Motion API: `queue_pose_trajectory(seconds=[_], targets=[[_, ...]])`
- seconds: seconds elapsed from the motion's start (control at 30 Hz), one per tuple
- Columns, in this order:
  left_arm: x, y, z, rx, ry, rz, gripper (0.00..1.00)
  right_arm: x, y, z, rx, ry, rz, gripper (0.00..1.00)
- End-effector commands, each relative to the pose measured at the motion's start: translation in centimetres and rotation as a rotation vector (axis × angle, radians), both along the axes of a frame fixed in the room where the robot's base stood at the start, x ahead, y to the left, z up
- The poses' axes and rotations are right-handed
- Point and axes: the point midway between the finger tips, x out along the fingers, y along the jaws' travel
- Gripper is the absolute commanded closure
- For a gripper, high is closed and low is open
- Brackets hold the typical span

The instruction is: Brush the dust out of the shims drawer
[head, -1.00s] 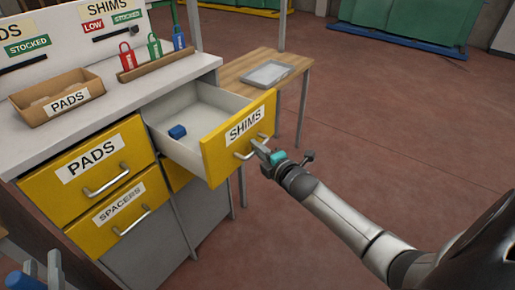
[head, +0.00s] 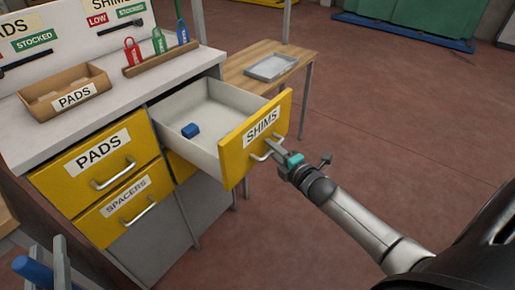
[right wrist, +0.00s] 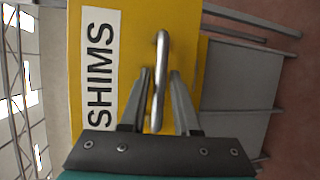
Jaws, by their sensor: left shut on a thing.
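The yellow-fronted shims drawer (head: 235,151) stands pulled out of the cabinet in the head view. Its pale inside holds a small blue block (head: 190,131); I cannot make out dust. The drawer's metal handle (right wrist: 161,60) lies between the fingers of my right gripper (right wrist: 160,80) in the right wrist view. Those fingers stand apart, with a narrow gap on each side of the handle. My left gripper (head: 42,262), at the lower left of the head view, is shut on a blue handle-like thing (head: 33,271), whose far end is out of view.
The pads drawer (head: 70,180) and spacers drawer (head: 100,210) are closed. A cardboard pads bin (head: 45,105) and a rack (head: 160,57) with red, green and blue tags stand on the counter. A small wooden table (head: 236,68) with a grey tray (head: 271,67) stands behind the drawer.

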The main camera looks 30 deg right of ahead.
Motion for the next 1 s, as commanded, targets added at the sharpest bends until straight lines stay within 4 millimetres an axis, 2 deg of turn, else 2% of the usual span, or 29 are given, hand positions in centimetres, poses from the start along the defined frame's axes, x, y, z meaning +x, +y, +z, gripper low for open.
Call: queue_pose_trajectory(seconds=[0.23,0.37,1.0], targets=[[0.0,0.0,0.1,0.0,-0.001,0.0,1.0,-0.1,0.0,0.1,0.0,0.0,0.0,0.7],[0.0,0.0,0.4,0.0,-0.001,0.0,1.0,-1.0,0.0,0.2,0.001,0.001,0.0,0.7],[0.0,0.0,2.7,0.0,-0.001,0.0,1.0,-10.3,0.1,1.9,0.001,0.001,-0.001,0.7]])
